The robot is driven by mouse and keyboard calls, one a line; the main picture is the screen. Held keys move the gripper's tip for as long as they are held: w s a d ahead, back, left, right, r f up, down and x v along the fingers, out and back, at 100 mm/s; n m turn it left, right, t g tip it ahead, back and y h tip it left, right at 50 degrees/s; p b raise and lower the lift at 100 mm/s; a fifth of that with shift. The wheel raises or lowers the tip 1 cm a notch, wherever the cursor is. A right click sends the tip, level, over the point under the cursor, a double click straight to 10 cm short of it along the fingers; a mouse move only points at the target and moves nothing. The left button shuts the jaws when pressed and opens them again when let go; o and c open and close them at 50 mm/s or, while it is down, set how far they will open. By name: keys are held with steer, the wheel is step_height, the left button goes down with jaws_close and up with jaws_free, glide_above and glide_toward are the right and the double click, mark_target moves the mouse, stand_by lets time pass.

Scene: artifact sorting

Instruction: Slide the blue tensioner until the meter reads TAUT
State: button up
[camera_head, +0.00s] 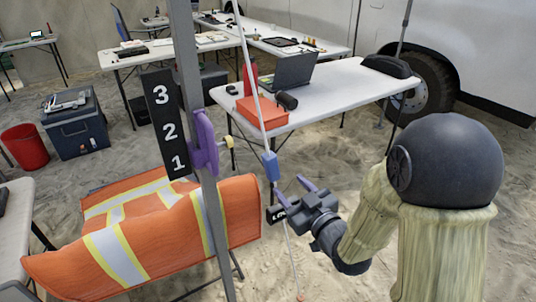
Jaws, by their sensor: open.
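The blue tensioner (270,166) is a small block on a slanting white guy line (252,85). Below it, a small black meter (276,216) shows white letters that begin "LO"; my gripper hides the rest. My gripper (291,188) is open, just below and to the right of the tensioner. Its fingers point up and left, with the left fingertip close to the line. I cannot tell whether it touches the line, and nothing shows between the fingers.
A grey pole (190,60) carries a purple fitting (205,143) and a black board (165,122) marked 3, 2, 1. An orange striped fabric (150,235) spreads at lower left. A white table (340,98) with a laptop and red box stands behind. Sand is open beyond the gripper.

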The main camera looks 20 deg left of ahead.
mark_target(268, 162)
steer(key=shift+w+a+r+p, duration=0.1)
steer(key=shift+a+r+p, duration=0.1)
steer(key=shift+p, duration=0.6)
steer(key=x, duration=0.4)
steer(key=p+x, duration=0.1)
steer(key=x, duration=0.2)
steer(key=p+x, duration=0.1)
steer(key=x, duration=0.3)
steer(key=shift+w+a+f, duration=0.25)
steer(key=shift+f, duration=0.1)
